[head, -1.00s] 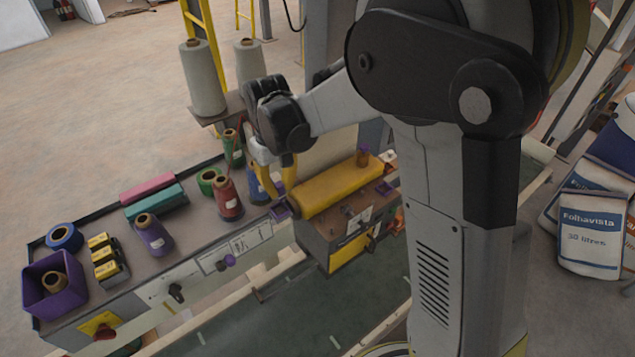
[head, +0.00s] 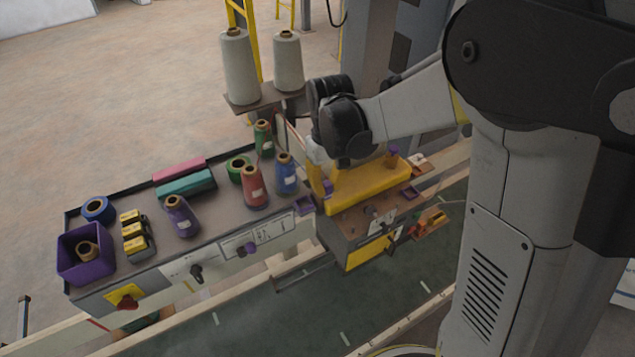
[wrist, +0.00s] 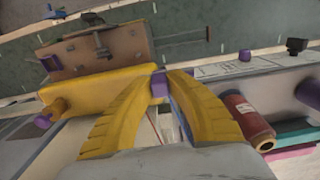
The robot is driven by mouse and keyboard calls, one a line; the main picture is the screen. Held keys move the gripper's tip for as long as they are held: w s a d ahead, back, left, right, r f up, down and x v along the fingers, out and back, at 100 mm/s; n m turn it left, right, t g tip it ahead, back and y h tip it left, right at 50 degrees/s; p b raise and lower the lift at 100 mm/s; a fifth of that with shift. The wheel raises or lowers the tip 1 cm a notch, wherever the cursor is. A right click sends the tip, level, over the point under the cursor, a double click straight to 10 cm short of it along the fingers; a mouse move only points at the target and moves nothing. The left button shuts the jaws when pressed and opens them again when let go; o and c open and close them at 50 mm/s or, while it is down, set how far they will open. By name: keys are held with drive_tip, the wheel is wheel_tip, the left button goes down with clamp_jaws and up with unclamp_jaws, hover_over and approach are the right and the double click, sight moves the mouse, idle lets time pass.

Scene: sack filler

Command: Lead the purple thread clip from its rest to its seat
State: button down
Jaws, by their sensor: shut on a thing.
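The purple thread clip (wrist: 160,84) shows as a small purple block between my yellow fingertips in the wrist view. My gripper (wrist: 165,76) is shut on it, in front of the yellow machine head (wrist: 95,95). In the head view my gripper (head: 322,184) hangs at the left end of the yellow machine head (head: 365,187), right of the blue spool. A small purple patch (head: 328,187) there looks like the clip. A purple holder (head: 303,206) sits at the bench's right end. I cannot tell which purple part is the seat.
Two pale thread cones (head: 239,68) stand on a shelf behind. A purple-and-brown piece (head: 392,158) stands by the head's far end. The green belt (head: 290,310) in front is mostly clear.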

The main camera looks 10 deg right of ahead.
drive_tip(key=shift+s+d+f+b, duration=0.45)
drive_tip(key=shift+d+f, duration=0.4)
drive_tip(key=shift+d, duration=0.05)
drive_tip(key=shift+s+d+f+b, duration=0.45)
drive_tip(key=shift+d+f, duration=0.35)
drive_tip(key=shift+d, duration=0.15)
drive_tip(key=shift+s+d+f+b, duration=0.4)
drive_tip(key=shift+s+d+f, duration=0.05)
drive_tip(key=shift+d+f, duration=0.55)
drive_tip(key=shift+f, duration=0.15)
drive_tip(key=shift+f+b, duration=2.15)
drive_tip(key=shift+b, duration=0.15)
